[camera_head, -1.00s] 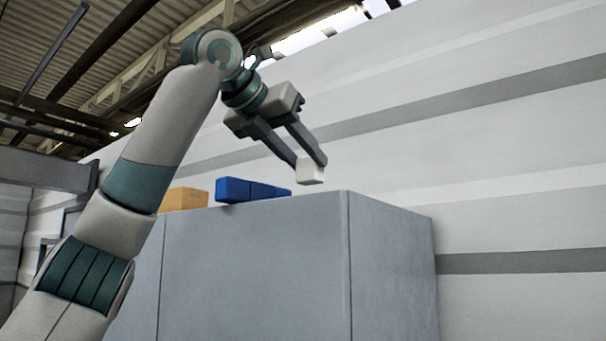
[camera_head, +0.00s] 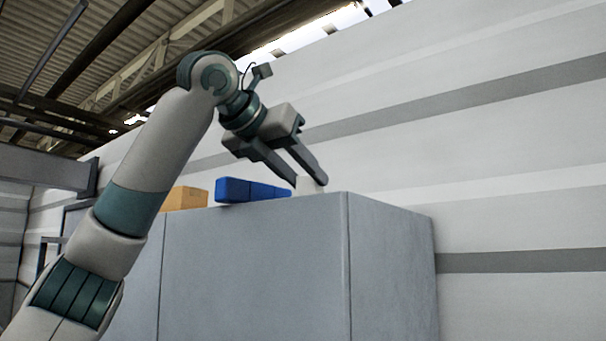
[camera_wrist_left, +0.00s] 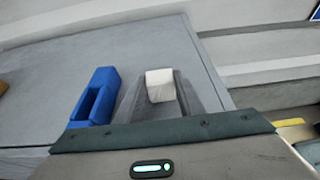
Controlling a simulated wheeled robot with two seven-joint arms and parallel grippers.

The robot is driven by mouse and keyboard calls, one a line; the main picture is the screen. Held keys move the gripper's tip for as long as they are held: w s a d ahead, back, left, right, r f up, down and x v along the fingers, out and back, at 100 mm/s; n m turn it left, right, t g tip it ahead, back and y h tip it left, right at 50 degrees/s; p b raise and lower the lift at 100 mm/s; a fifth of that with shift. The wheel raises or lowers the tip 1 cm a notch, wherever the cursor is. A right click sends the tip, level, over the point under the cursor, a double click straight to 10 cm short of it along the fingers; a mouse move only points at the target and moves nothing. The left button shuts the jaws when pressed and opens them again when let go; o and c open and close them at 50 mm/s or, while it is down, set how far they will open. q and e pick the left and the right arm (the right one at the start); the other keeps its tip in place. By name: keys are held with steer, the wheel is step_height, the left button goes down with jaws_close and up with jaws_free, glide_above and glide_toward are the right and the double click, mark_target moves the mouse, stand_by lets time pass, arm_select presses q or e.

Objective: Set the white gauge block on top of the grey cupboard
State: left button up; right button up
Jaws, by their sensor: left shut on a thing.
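The grey cupboard (camera_head: 255,265) stands in front of the wall, and its flat top (camera_wrist_left: 130,45) shows in the left wrist view. The white gauge block (camera_head: 307,185) is between the fingers of my left gripper (camera_head: 311,183), which is shut on it. The block is at the cupboard's top, near the front right part. Its lower part is hidden behind the top's front edge in the head view, so I cannot tell if it touches. In the left wrist view the block (camera_wrist_left: 160,85) sits between the two fingertips. My right gripper is not in view.
An orange-brown box (camera_head: 186,198) stands farther left. The top behind the block is bare.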

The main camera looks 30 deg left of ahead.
arm_select(q)
steer(key=o, duration=1.2)
steer(key=shift+f, duration=0.15)
steer(key=shift+c, duration=0.2)
steer(key=shift+s+r, duration=0.25)
steer(key=shift+s, duration=0.05)
steer(key=b+v, duration=0.4)
steer(key=v, duration=0.7)
steer(key=shift+s, duration=0.2)
steer(key=shift+a, duration=0.1)
